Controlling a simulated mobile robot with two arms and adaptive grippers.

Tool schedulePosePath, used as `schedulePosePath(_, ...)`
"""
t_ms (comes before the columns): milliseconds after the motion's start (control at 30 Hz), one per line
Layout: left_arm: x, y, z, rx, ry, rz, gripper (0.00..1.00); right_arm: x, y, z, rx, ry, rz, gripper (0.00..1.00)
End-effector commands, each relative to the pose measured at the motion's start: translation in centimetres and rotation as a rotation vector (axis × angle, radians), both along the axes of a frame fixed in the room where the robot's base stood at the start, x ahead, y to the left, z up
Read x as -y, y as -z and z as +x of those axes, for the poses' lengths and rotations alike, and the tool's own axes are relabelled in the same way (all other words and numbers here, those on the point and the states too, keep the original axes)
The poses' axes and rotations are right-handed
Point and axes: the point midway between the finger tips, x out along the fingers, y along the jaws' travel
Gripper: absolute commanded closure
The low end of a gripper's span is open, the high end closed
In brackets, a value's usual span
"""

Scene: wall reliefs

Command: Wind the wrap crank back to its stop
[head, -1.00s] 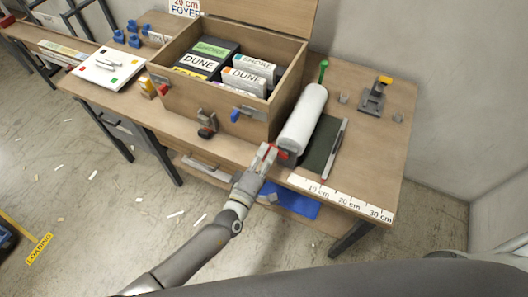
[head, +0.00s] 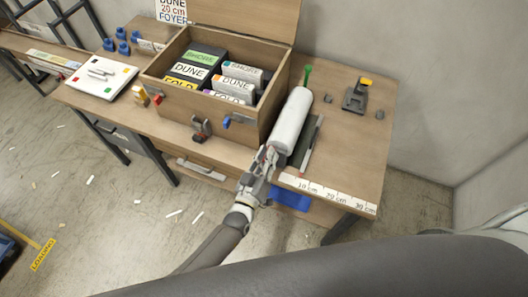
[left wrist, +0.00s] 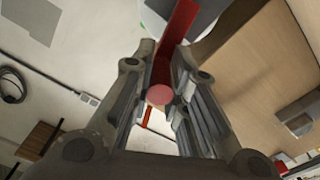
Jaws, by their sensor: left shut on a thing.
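A white wrap roll (head: 291,122) lies on the bench beside the wooden crate. Its near end is by the bench's front edge, and a green upright piece (head: 308,74) stands at its far end. My left gripper (head: 267,160) is at the roll's near end, mostly hiding the crank there. In the left wrist view the red crank (left wrist: 180,25) reaches down between the two fingers. Its round red knob (left wrist: 160,95) sits between them, and the gripper is shut on it. My right gripper is not in view.
The open crate (head: 185,103) holds labelled boxes, with latches on its front. A dark flat tool (head: 312,143) and a centimetre scale (head: 325,190) lie right of the roll. A grey stand (head: 355,100) is at the back right. A blue item (head: 290,199) sits below the bench top.

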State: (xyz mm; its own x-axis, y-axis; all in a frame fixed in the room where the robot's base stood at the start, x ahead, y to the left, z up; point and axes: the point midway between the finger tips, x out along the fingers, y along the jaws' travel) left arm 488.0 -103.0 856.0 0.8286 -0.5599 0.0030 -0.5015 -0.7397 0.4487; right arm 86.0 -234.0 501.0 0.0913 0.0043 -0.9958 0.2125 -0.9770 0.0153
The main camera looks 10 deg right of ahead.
Motion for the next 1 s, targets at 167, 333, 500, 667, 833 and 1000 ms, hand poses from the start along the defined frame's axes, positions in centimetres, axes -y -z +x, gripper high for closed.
schedulePosePath(167, 0.34, 0.26, -0.49, 0.022, 0.003, 0.055, 1.0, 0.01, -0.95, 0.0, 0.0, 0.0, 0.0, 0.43)
schedulePosePath(333, 0.39, 0.4, -0.59, 0.038, 0.004, 0.079, 1.0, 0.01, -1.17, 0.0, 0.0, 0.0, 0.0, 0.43)
schedulePosePath(500, 0.4, 0.51, -0.62, 0.042, 0.004, 0.085, 1.0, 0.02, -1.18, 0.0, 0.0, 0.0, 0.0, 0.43)
schedulePosePath(667, 0.36, 0.57, -0.63, 0.04, 0.004, 0.086, 1.0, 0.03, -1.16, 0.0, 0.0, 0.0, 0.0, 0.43)
schedulePosePath(833, 0.33, 0.62, -0.64, 0.039, 0.003, 0.086, 0.76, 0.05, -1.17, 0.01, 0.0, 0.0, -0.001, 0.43)
schedulePosePath(1000, 0.3, 0.68, -0.65, 0.038, 0.004, 0.087, 0.74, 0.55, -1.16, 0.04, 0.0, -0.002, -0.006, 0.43)
